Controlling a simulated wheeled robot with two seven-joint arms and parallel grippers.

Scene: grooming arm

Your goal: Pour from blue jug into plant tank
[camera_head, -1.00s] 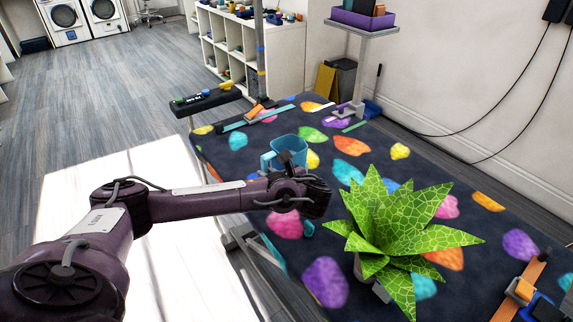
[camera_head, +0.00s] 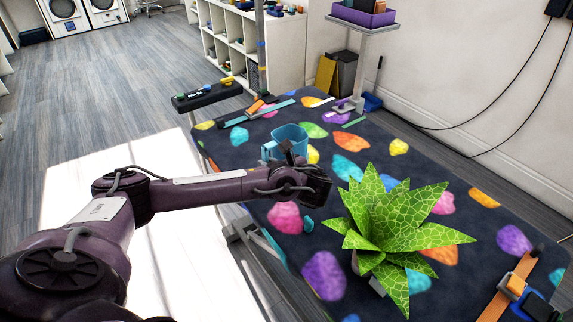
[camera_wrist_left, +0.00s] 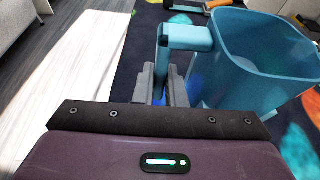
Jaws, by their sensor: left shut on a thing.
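The blue jug (camera_head: 290,138) is an open-topped vessel with a side handle, upright beyond my left wrist in the head view. In the left wrist view the jug (camera_wrist_left: 265,62) fills the upper right. My left gripper (camera_head: 287,153) is shut on its handle; the fingers (camera_wrist_left: 171,88) sit either side of the handle in the wrist view. I see no liquid in the jug. I cannot tell whether its base touches the table. The leafy green plant (camera_head: 385,222) stands nearer and to the right; its leaves mostly hide the tank (camera_head: 374,284). My right gripper is not visible.
The table has a dark, colour-spotted mat (camera_head: 465,240). An orange strap with a buckle (camera_head: 513,284) lies at its near right. A stand holds a purple tray (camera_head: 364,18) at the back. A black bar (camera_head: 207,97) juts out at the far left edge.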

